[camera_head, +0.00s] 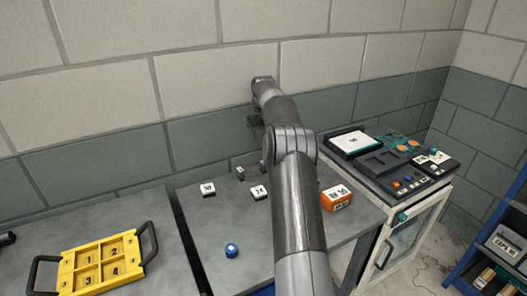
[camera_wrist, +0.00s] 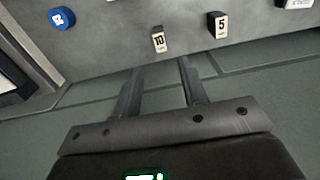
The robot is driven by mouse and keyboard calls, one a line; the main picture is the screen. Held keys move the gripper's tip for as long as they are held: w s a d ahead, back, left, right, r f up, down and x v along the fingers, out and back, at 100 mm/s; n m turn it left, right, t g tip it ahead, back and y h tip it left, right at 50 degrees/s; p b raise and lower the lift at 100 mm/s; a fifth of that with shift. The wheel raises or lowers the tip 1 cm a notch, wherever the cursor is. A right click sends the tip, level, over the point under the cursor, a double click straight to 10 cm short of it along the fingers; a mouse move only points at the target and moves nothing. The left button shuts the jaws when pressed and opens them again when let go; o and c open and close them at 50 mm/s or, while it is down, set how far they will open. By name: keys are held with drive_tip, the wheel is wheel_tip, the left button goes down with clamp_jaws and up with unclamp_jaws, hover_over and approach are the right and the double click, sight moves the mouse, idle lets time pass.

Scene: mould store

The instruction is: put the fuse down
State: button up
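Two small upright fuses stand on the grey table in the wrist view, one marked 10 (camera_wrist: 158,40) and one marked 5 (camera_wrist: 219,25). In the head view, a small dark block (camera_head: 240,173) stands near the table's back edge, and another is partly hidden behind my arm. My gripper (camera_wrist: 160,66) has its two fingers apart, with nothing visible between them. The fuse marked 10 appears beyond the fingertips, apart from them. In the head view, my gripper (camera_head: 255,120) is by the back wall, above the table's rear edge, and small and dark.
The grey table (camera_head: 205,225) carries white labelled blocks (camera_head: 208,189), a blue round piece (camera_head: 232,250) and an orange box (camera_head: 336,198). A yellow tray with black handles (camera_head: 98,262) lies at left. A cabinet with trays (camera_head: 400,215) stands at right. The wall is close behind.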

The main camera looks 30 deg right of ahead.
drive_tip(key=s+a+r+t, duration=0.1)
drive_tip(key=s+a+r, duration=0.5)
drive_tip(key=a+r, duration=0.5)
drive_tip(key=s+a+r+t+h, duration=0.1)
drive_tip(key=s+a+r, duration=0.3)
drive_tip(key=s, duration=0.2)
drive_tip(key=s+a+r+t, duration=0.1)
drive_tip(key=s+a+r, duration=0.3)
drive_tip(key=s, duration=0.2)
drive_tip(key=s+a+f+t, duration=0.1)
drive_tip(key=s+a+f, duration=0.2)
drive_tip(key=s, duration=0.6)
drive_tip(key=s+a+f, duration=0.2)
drive_tip(key=s+a, duration=0.1)
drive_tip(key=s, duration=0.6)
drive_tip(key=s+a+f+t+y, duration=0.1)
drive_tip(key=s+a+f, duration=0.2)
drive_tip(key=s, duration=0.7)
drive_tip(key=shift+f+t, duration=0.3)
drive_tip(key=shift+f, duration=0.05)
drive_tip(key=shift+o, duration=0.5)
drive_tip(key=shift+w+r, duration=0.1)
